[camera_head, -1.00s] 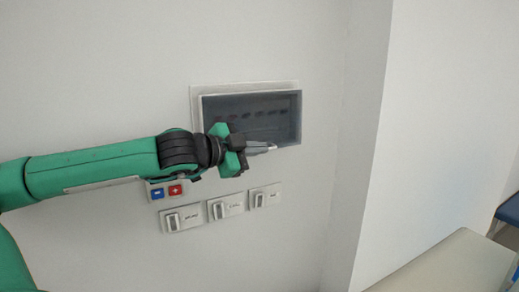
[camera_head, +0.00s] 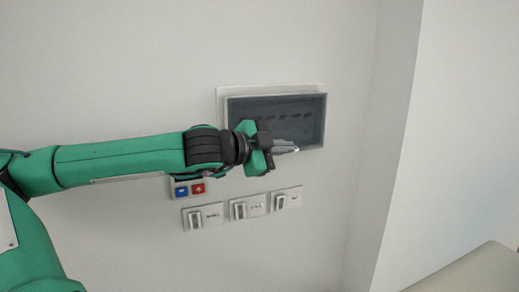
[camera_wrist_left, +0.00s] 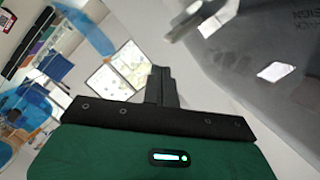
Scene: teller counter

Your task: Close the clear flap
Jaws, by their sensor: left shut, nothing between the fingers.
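A shallow box with a pale frame (camera_head: 221,105) is on the wall, its front covered by a dark, see-through flap (camera_head: 290,107). A row of dark marks shows through the flap. I cannot tell how far the flap stands from the box. My left gripper (camera_head: 292,149) is shut and empty, its fingertips at the lower edge of the flap in the head view. Contact cannot be told. In the left wrist view a grey, see-through panel with faint lettering (camera_wrist_left: 270,45) fills the right side, beside the fingers (camera_wrist_left: 161,86). My right gripper is out of view.
Below the box are three small switch plates (camera_head: 247,207) and a blue and red button panel (camera_head: 189,190), partly under my left arm. A wall corner stands to the right, with a pale counter (camera_head: 470,273) at lower right.

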